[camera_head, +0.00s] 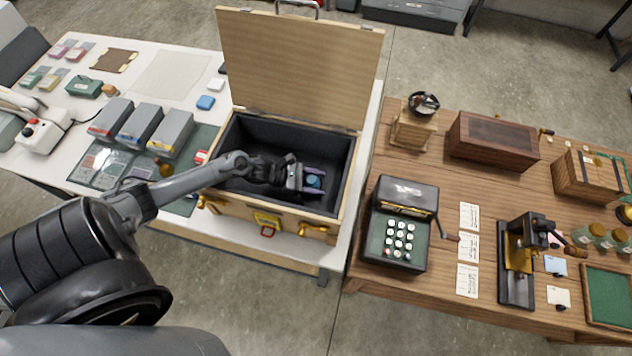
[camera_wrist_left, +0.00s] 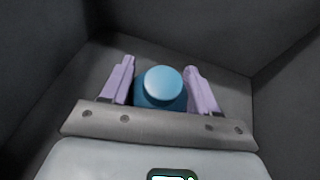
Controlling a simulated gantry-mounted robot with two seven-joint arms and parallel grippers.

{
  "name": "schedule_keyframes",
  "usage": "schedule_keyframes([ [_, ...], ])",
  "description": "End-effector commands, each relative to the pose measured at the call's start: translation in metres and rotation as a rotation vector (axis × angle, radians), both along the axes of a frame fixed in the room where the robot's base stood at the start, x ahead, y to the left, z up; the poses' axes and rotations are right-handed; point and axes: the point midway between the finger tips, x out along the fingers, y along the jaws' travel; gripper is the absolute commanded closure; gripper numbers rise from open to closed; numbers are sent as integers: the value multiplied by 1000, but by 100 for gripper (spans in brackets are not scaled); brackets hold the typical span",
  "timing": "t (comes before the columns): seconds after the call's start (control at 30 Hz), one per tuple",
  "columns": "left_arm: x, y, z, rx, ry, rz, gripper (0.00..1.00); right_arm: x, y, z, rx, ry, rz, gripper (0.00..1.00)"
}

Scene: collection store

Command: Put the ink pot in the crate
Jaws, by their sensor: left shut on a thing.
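The ink pot is blue with a rounded, lighter blue top; it shows between the fingers in the left wrist view (camera_wrist_left: 160,88) and as a small blue spot in the head view (camera_head: 313,181). My left gripper (camera_head: 314,182) is shut on it, with a purple finger on either side. Gripper and pot are inside the open wooden crate (camera_head: 340,207), over its dark lined interior. The crate's lid (camera_head: 300,65) stands raised at the back. I cannot tell whether the pot touches the crate floor. My right gripper is not in view.
The crate stands on a white table (camera_head: 180,75) with grey boxes (camera_head: 172,132) and a green mat to its left. A wooden table (camera_head: 440,280) at the right holds an adding machine (camera_head: 400,222), a grinder (camera_head: 412,128) and wooden boxes. The crate walls surround my gripper.

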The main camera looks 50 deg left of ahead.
Motion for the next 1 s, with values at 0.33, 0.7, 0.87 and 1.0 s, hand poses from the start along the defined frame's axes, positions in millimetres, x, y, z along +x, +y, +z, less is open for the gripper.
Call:
schedule_keyframes([
  [0.33, 0, 0, -3, 0, -1, 0, 75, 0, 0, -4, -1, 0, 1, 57],
  [0.7, 0, 0, -2, 0, 0, 1, 15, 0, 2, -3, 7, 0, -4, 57],
  [0.87, 0, 0, 1, 0, -1, 1, 15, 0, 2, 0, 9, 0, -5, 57],
  [1.0, -7, 6, 2, 3, 0, 0, 15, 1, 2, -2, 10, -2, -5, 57],
])
